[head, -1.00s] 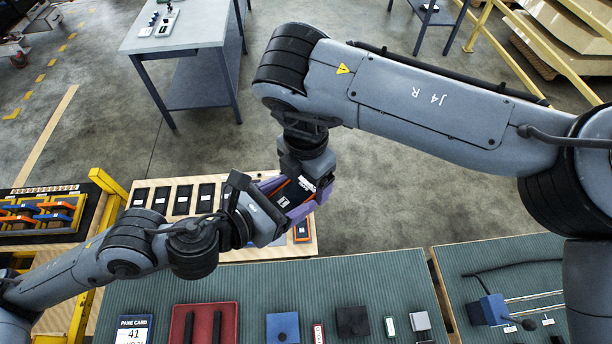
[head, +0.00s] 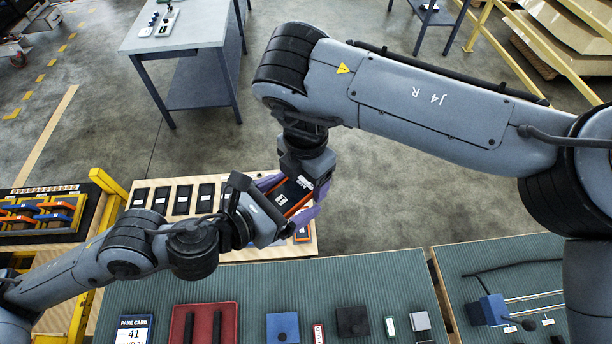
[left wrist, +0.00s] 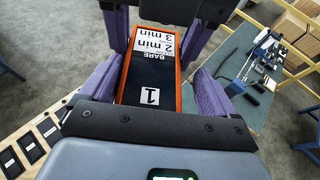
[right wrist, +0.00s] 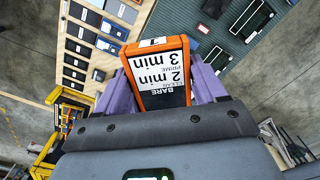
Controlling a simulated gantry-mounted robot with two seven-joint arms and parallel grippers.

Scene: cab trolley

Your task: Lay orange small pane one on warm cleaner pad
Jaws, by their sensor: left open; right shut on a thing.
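The orange small pane (head: 290,196) is a dark panel with an orange rim, held in the air at the middle of the head view. Its white label and the number 1 show in the left wrist view (left wrist: 150,75); the label also shows in the right wrist view (right wrist: 160,72). My right gripper (head: 296,188) is shut on the pane from above. My left gripper (left wrist: 158,92) is open, its purple fingers on either side of the pane's near end. A blue square pad (head: 283,327) and a black square pad (head: 352,321) lie on the bench; which is the warm cleaner pad is unclear.
A wooden rack (head: 149,193) with several dark panes stands behind my left arm. The ribbed green bench (head: 255,285) bears a red tray (head: 177,325), a pane card (head: 134,330) and small blocks. A side bench (head: 500,256) holds a blue clamp-like device (head: 490,309).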

